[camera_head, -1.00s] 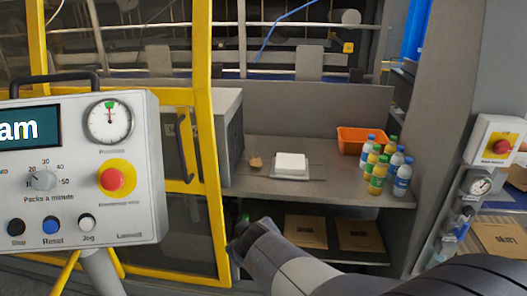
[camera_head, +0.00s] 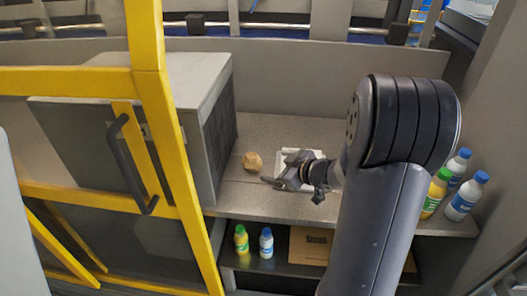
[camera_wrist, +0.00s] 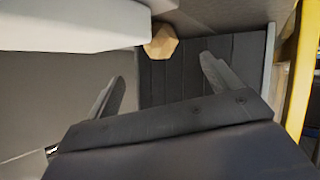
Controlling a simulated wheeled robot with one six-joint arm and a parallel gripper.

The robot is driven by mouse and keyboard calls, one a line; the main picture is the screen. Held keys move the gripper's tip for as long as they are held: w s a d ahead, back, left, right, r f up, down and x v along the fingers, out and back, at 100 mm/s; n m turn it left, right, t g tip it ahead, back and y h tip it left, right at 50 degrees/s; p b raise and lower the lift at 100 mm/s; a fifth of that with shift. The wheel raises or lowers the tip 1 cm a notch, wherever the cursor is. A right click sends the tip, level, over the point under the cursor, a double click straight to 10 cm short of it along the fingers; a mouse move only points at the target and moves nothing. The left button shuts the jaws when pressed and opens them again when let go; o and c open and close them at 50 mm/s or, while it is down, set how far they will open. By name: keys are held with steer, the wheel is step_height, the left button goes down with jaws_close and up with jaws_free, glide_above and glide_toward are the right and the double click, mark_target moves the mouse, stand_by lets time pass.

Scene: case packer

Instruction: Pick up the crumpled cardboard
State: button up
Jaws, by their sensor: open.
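The crumpled cardboard (camera_head: 253,161) is a small tan lump on the grey shelf, just right of the grey box. It also shows in the wrist view (camera_wrist: 161,41), at the top between and beyond my fingers. My gripper (camera_head: 277,183) is low over the shelf, just right of and nearer than the cardboard. In the wrist view my gripper (camera_wrist: 158,80) has its two fingers wide apart with nothing between them. The cardboard is apart from both fingers.
A white block on a tray (camera_head: 298,153) lies behind my gripper, partly hidden. The grey box (camera_head: 205,110) and yellow door frame (camera_head: 165,120) stand left. Bottles (camera_head: 464,195) stand at the right. Below are two bottles (camera_head: 253,242) and a carton (camera_head: 310,245).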

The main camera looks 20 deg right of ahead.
mark_target(257, 162)
steer(key=x, duration=1)
steer(key=shift+w+a, duration=0.2)
steer(key=shift+w, duration=0.1)
steer(key=shift+c, duration=0.4)
steer(key=c, duration=1)
steer(key=shift+o, duration=0.2)
